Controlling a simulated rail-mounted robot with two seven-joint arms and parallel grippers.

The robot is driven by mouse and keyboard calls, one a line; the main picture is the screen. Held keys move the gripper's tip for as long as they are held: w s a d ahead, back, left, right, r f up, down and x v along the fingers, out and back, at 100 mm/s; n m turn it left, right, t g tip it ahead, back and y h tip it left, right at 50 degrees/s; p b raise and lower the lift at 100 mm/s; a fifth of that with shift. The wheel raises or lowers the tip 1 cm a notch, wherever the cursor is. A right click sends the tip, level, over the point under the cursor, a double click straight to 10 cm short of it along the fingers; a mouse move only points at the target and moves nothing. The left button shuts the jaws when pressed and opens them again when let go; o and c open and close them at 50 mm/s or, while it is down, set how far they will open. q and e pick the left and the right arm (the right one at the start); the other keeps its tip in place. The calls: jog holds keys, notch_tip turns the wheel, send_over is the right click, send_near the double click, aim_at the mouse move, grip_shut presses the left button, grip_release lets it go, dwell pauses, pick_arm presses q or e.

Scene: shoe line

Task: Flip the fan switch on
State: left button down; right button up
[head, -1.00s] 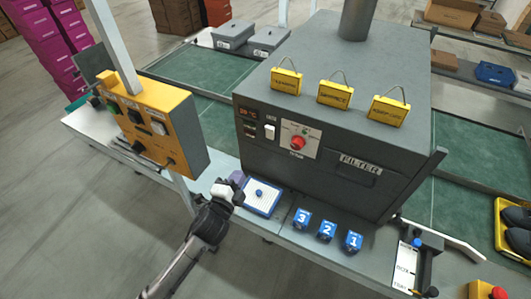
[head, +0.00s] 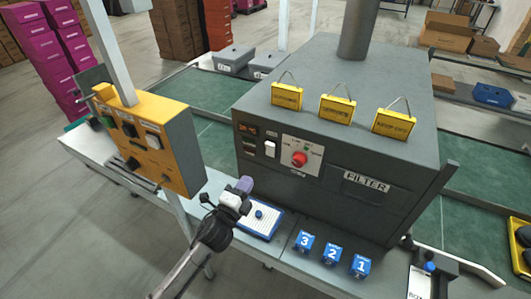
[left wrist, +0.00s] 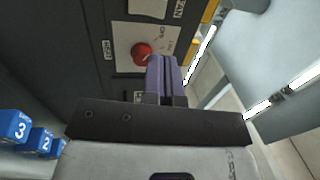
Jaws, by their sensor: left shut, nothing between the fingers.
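The fan switch (head: 269,149) is a white rocker on the dark front of the grey machine (head: 300,175), left of a red knob (head: 299,159). In the left wrist view the white switch (left wrist: 147,8) is at the top edge, partly cut off, beside a label that seems to read FAN. I cannot tell its position. My left gripper (head: 245,184) is shut and empty, below and left of the switch in the head view, apart from it. Its purple fingers (left wrist: 166,75) stand together in the left wrist view, near the red knob (left wrist: 141,50). My right gripper is not in view.
A yellow control box (head: 150,135) on a post stands left of the machine. A white tray with a blue rim (head: 259,219) lies below the gripper. Blue numbered blocks (head: 332,254) stand on the ledge to the right. Yellow tags (head: 337,109) stand on the machine's top.

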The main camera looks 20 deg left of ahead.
aim_at(269, 146)
pick_arm(q)
jog(key=w, duration=0.3)
jog(key=w+d+r, duration=0.1)
jog(key=w, duration=0.3)
jog(key=w+r+b, duration=0.1)
jog(key=w, duration=0.3)
jog(key=shift+d, duration=0.2)
jog(key=shift+w+d+r, duration=0.1)
jog(key=shift+w, duration=0.65)
